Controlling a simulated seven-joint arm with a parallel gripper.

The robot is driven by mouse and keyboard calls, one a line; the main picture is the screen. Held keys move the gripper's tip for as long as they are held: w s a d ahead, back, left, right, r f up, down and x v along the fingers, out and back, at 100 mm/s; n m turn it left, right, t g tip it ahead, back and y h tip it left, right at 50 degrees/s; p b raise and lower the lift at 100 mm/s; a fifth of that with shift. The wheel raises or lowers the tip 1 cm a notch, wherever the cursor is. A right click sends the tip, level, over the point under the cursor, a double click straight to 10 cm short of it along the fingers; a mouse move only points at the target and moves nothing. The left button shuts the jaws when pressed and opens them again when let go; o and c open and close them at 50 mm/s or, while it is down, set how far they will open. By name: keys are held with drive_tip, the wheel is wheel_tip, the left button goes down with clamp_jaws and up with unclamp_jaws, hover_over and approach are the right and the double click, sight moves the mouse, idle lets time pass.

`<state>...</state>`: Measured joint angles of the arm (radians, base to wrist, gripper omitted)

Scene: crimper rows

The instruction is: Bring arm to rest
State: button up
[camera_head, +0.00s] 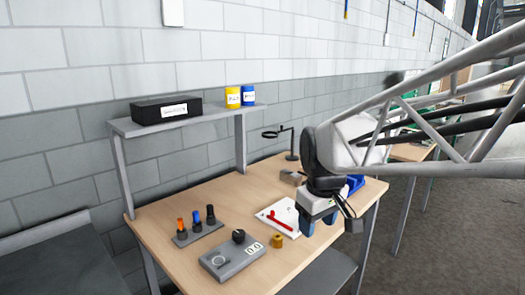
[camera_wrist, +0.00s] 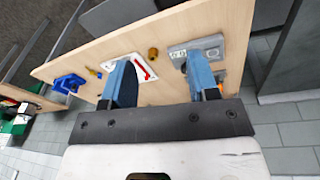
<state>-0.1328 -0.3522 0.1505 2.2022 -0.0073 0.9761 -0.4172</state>
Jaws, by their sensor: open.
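My gripper (camera_head: 318,222) is in the right half of the head view, above the right part of the wooden table (camera_head: 180,211), pointing down. Its two blue fingers are apart with nothing between them. In the wrist view the open fingers (camera_wrist: 160,68) reach over the table. A white sheet with a red tool (camera_head: 283,217) on it lies left of the gripper; in the wrist view it shows partly behind the left finger (camera_wrist: 146,68). My arm comes in from the right and hides part of the table's far right.
A grey device with a black knob (camera_head: 232,260), a brass-coloured piece (camera_head: 277,241) and a rack with several coloured handles (camera_head: 197,230) stand on the table. A shelf (camera_head: 190,120) holds a black box and two cans.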

drive_tip(key=s+d+f+m, duration=0.2)
drive_tip(key=s+d+m, duration=0.1)
drive_tip(key=s, duration=0.6)
drive_tip(key=s+d+f+m, duration=0.3)
drive_tip(key=s, duration=0.6)
drive_tip(key=shift+d+f+m+t, duration=0.15)
drive_tip(key=shift+d+m+t, duration=0.15)
drive_tip(key=shift+d+t, duration=0.1)
